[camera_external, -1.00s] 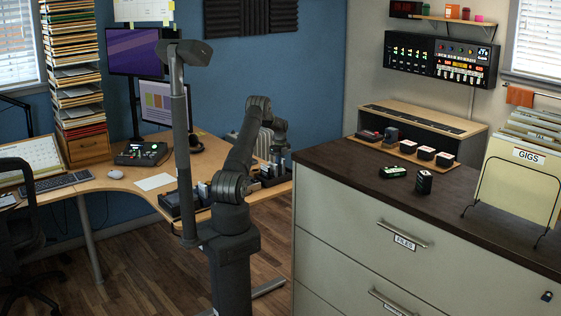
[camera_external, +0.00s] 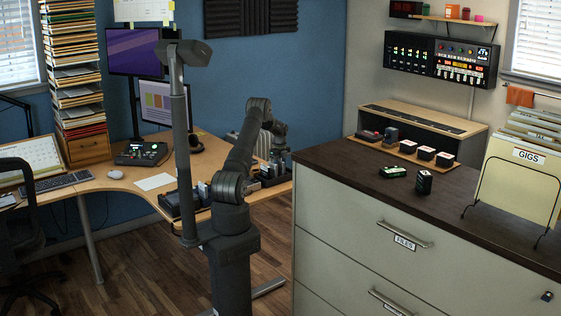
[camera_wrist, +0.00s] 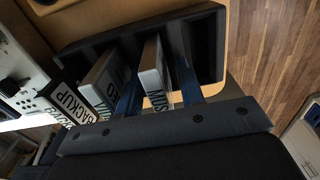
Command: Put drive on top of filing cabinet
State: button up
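The filing cabinet (camera_external: 350,215) is beige with a dark brown top (camera_external: 335,160) and stands at the right in the external view. In the wrist view, several labelled drives stand in a black rack (camera_wrist: 205,40). One drive (camera_wrist: 152,75) has a pale edge and a partly visible label reading "MUS". Another drive (camera_wrist: 70,103) reads "BACKUP". My gripper (camera_wrist: 158,82) is open, with one blue finger on each side of the "MUS" drive. Contact with it cannot be told. In the external view, my gripper (camera_external: 277,160) is small and partly hidden at the desk's right end.
The front-left cabinet top is clear. A desk (camera_external: 120,185) stands left.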

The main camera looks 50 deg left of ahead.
jog(key=shift+o, duration=0.5)
notch_tip(320, 180, up, 17)
jog(key=shift+s+r, duration=0.2)
jog(key=shift+s, duration=0.1)
jog(key=s+d+f+n+g+y, duration=0.2)
jog(key=s+f+g+y, duration=0.15)
jog(key=f+y, duration=0.4)
jog(key=w+d+f+m+t+y, duration=0.2)
jog(key=w+d+f+t+y, duration=0.2)
jog(key=f+y, duration=0.15)
jog(key=shift+g, duration=0.25)
jog(key=x, duration=0.4)
jog(key=r+x, duration=0.1)
jog(key=x, duration=0.1)
jog(key=shift+a+f, duration=0.1)
jog(key=shift+a, duration=0.2)
grip_shut()
